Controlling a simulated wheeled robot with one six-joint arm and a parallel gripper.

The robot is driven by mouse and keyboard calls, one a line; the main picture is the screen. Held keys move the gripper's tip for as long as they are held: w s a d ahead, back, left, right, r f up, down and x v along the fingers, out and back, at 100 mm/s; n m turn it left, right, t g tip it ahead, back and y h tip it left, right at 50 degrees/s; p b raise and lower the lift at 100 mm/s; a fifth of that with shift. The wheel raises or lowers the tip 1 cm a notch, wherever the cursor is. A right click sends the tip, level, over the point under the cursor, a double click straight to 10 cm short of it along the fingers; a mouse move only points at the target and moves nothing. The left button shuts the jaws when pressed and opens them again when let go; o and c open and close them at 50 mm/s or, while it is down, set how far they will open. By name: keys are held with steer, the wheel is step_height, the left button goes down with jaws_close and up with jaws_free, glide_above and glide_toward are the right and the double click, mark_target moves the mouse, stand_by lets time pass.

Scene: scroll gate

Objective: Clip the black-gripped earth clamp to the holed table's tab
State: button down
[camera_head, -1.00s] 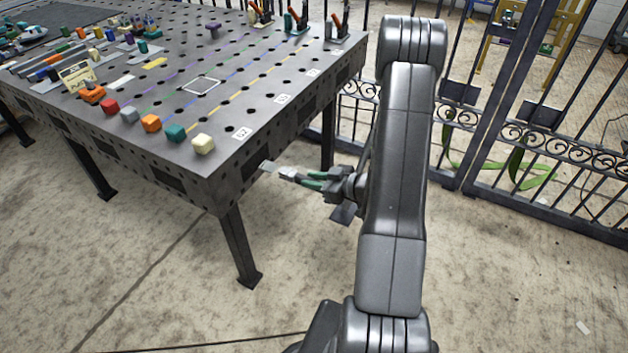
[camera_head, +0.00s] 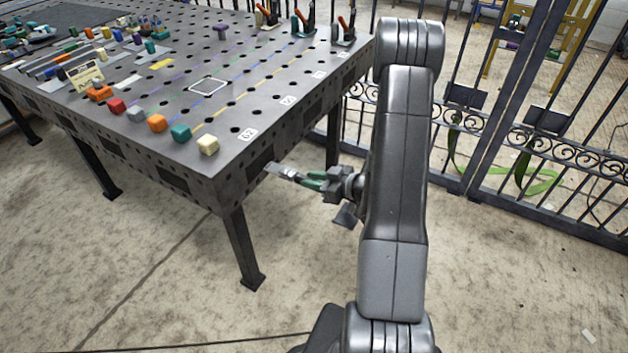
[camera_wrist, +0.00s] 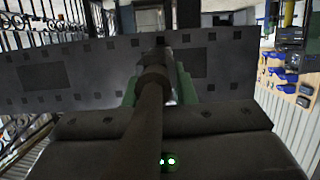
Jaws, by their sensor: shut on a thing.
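The holed table (camera_head: 300,110) is a dark steel slab with a small pale tab (camera_head: 272,168) on its near right side. My gripper (camera_head: 326,183) is beside that side, shut on the earth clamp (camera_head: 312,181). The clamp's grips look green in the head view rather than black. Its silver jaws (camera_head: 289,173) point at the tab and overlap it in the picture; I cannot tell whether they grip it. In the wrist view, green parts of the clamp (camera_wrist: 186,85) show on both sides of a dark rod, with the table's side wall (camera_wrist: 60,78) beyond. The tab is hidden there.
Coloured blocks (camera_head: 157,123) line the table's near edge, and red-handled toggle clamps (camera_head: 345,28) stand at its far edge. A table leg (camera_head: 242,250) is below the corner. A barred gate (camera_head: 480,150) stands at the right. The floor between is clear.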

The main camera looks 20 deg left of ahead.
steer(key=shift+a, duration=0.2)
stand_by(0.5)
steer(key=shift+a+b, duration=0.3)
steer(key=shift+a, duration=0.35)
steer(key=shift+w+a+b, duration=0.1)
steer(key=shift+a+b, duration=0.4)
stand_by(1.6)
steer(key=c, duration=1)
jaws_free()
steer(key=shift+c, duration=0.2)
steer(key=o, duration=0.6)
steer(key=shift+c, duration=0.2)
steer(key=shift+d, duration=0.15)
steer(key=v, duration=1.3)
steer(key=shift+d+r+p, duration=0.2)
steer(key=shift+d+p, duration=0.05)
steer(key=shift+p, duration=0.05)
